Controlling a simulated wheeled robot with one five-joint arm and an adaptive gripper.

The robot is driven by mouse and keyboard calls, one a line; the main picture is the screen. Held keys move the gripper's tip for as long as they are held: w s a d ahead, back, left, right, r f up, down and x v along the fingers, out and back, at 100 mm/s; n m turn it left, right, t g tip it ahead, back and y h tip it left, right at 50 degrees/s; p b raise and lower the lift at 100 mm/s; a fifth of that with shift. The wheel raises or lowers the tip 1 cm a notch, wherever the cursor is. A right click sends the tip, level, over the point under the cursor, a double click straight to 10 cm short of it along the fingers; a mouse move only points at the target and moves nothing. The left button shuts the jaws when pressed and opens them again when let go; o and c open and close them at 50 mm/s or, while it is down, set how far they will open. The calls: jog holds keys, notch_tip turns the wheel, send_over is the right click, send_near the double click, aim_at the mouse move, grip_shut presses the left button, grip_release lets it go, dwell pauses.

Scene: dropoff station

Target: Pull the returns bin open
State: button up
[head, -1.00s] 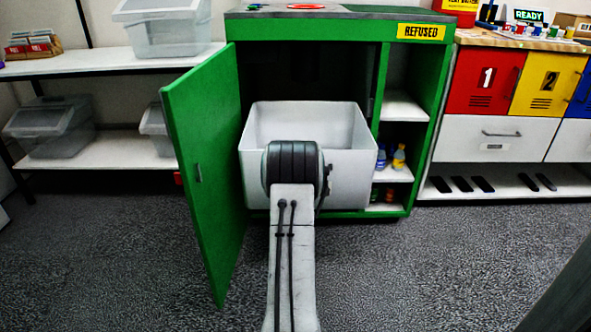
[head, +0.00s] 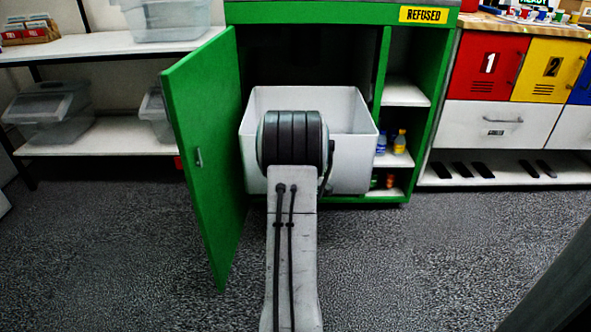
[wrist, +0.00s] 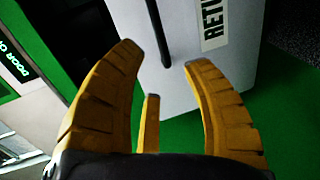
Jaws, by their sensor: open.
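The returns bin (head: 352,168) is a white open-topped box. In the head view it juts out of the green cabinet (head: 433,80) through its open doorway. In the wrist view the bin's white front (wrist: 225,75) carries a partly cut-off label starting "RETU" (wrist: 214,22) and a dark bar handle (wrist: 157,32). My gripper (wrist: 163,57) is open, with yellow fingers spread below the handle's lower end in the picture. I cannot tell whether any finger touches the handle.
The green cabinet door (head: 205,150) stands swung open at left. Side shelves hold small bottles (head: 399,141). A shelf rack (head: 95,138) with clear bins stands left; numbered lockers (head: 488,68) stand right. Grey floor (head: 420,270) is clear in front.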

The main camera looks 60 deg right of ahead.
jog(key=shift+v, duration=1.95)
jog(key=shift+a, duration=0.1)
jog(key=w+a+r+m+y+p, duration=0.1)
jog(key=w+a+r+y+p, duration=0.15)
jog(key=a+r+p, duration=0.6)
jog(key=w+a+r+m+y+p, duration=0.1)
jog(key=w+a+r+y+p, duration=0.15)
jog(key=a+r+p, duration=0.55)
jog(key=w+a+r+m+y+p, duration=0.15)
jog(key=a+r+y+p, duration=0.25)
jog(key=a+r+p, duration=0.45)
jog(key=s+a+r+m+g+y+p, duration=0.3)
jog(key=s+a+r+g+y+p, duration=0.1)
jog(key=s+a+r+p, duration=1.3)
jog(key=a+r, duration=0.3)
jog(key=shift+s+g, duration=0.2)
jog(key=shift+g, duration=0.2)
